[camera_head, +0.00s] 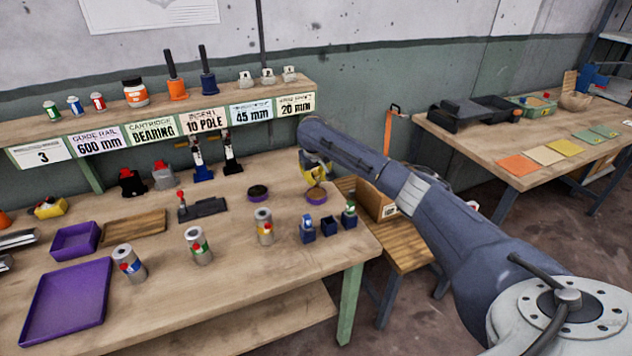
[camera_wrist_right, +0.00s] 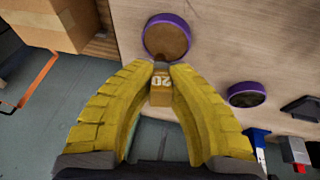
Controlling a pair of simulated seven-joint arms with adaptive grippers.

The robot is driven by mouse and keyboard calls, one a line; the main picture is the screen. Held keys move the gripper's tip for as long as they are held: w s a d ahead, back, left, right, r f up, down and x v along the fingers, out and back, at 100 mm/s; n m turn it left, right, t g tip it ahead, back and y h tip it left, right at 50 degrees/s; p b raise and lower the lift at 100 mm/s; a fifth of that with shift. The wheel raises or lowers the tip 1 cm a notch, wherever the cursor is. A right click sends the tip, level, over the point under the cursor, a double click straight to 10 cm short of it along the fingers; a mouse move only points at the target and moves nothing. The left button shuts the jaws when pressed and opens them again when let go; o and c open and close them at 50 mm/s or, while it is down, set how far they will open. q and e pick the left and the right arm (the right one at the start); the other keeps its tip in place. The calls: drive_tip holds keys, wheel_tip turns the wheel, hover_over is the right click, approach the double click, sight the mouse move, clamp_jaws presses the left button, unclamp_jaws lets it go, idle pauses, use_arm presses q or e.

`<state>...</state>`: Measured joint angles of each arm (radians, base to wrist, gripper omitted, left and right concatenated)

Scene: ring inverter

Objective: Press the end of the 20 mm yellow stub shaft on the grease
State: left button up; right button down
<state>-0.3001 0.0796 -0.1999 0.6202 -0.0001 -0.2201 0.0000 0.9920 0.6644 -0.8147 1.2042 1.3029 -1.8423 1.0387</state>
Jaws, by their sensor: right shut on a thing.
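My right gripper (camera_head: 317,172) is above the right side of the bench. In the wrist view its yellow fingers (camera_wrist_right: 160,80) are shut on the yellow stub shaft (camera_wrist_right: 160,92), which is marked 20. My left gripper is not in view.
Small blue blocks (camera_head: 307,230) and a silver cylinder (camera_head: 264,227) stand in front of the dishes. A black fixture (camera_head: 204,208) lies to the left. A cardboard box (camera_head: 376,201) stands on a stool beyond the bench's right edge. A labelled shelf (camera_head: 150,118) runs along the back.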

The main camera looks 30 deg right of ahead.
drive_tip(key=shift+r, duration=2.05)
drive_tip(key=shift+a+r, duration=0.1)
drive_tip(key=shift+a, duration=0.05)
drive_tip(key=s+a+r+n, duration=0.1)
drive_tip(key=s+a+r, duration=0.1)
drive_tip(key=a+r, duration=0.35)
drive_tip(key=s+a+r, duration=0.1)
drive_tip(key=a+r, duration=0.1)
drive_tip(key=a, duration=0.7)
drive_tip(key=s+a+r+n, duration=0.1)
drive_tip(key=s+a+r, duration=0.1)
drive_tip(key=a+r, duration=0.35)
drive_tip(key=s+a+f, duration=0.2)
drive_tip(key=s, duration=0.8)
drive_tip(key=s+a+f, duration=0.2)
drive_tip(key=s+a, duration=0.1)
drive_tip(key=s, duration=0.7)
drive_tip(key=shift+s+a+m, duration=0.15)
drive_tip(key=shift+m, duration=0.25)
